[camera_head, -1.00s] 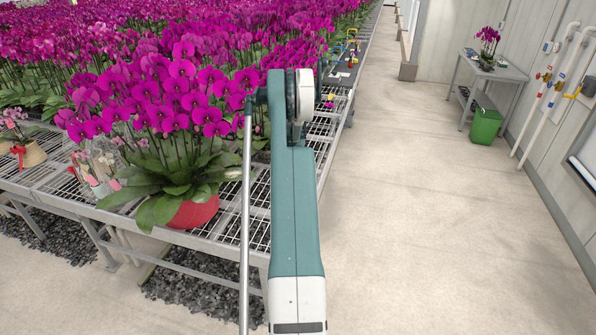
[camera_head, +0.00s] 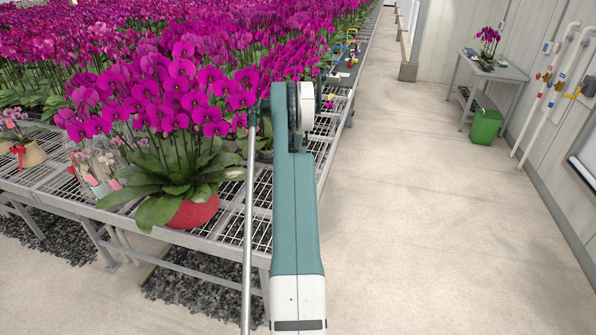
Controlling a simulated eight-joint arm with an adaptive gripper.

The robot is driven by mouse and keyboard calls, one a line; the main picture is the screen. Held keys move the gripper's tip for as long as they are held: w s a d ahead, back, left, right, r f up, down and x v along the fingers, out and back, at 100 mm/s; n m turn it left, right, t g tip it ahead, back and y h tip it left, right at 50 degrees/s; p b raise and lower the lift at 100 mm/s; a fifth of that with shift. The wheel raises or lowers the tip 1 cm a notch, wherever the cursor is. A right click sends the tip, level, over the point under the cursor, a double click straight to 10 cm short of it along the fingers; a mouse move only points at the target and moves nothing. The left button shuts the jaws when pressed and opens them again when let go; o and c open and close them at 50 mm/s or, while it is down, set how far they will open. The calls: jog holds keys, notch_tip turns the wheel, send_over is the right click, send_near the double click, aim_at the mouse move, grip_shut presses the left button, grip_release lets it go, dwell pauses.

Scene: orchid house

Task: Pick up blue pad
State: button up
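I cannot make out a blue pad for certain. Small items, with spots of blue, yellow and red, lie on a dark mat (camera_head: 343,75) at the far right part of the bench, too small to tell apart. My teal and white arm reaches up the middle of the view over the bench edge and hides part of the bench behind it. My gripper does not show, so I cannot see what it holds.
A mesh-topped bench (camera_head: 232,228) carries a potted orchid in a red pot (camera_head: 193,211) and dense purple orchids behind. A grey side table (camera_head: 507,72) and a green bin (camera_head: 486,126) stand at the right wall. The aisle floor (camera_head: 430,220) is clear.

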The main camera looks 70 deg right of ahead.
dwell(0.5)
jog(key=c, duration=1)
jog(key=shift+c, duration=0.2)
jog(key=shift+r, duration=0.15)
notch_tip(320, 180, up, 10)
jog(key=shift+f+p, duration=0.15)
jog(key=shift+p, duration=0.15)
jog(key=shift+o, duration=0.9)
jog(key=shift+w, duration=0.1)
